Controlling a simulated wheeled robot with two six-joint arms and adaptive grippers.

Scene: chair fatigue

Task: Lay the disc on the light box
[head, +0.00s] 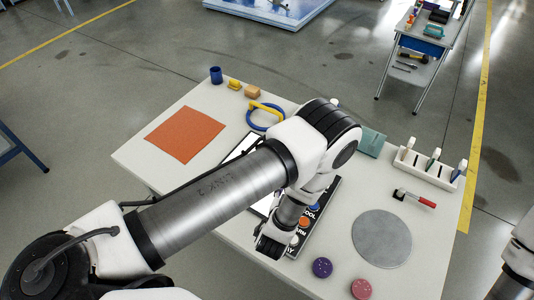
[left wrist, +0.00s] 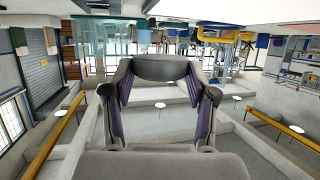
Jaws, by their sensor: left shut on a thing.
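The light box (head: 263,206) looks like a bright white panel with a dark edge on the table, mostly hidden behind my left arm. My left gripper (head: 268,247) is over the near part of the table, beside the lettered black board. In the left wrist view my left gripper (left wrist: 160,72) is shut on a dark grey thing with a rounded outline (left wrist: 160,67). I cannot tell for sure that it is the disc. It is hidden in the head view. A purple disc (head: 322,267) and a pink disc (head: 361,288) lie at the near edge. My right gripper is out of view.
The black board (head: 325,197) bears orange and blue round pieces. A grey round plate (head: 382,238), a red-handled tool (head: 414,198) and a white rack (head: 428,167) are at right. An orange mat (head: 186,133), blue cup (head: 216,75) and blue-yellow ring (head: 264,116) are farther back.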

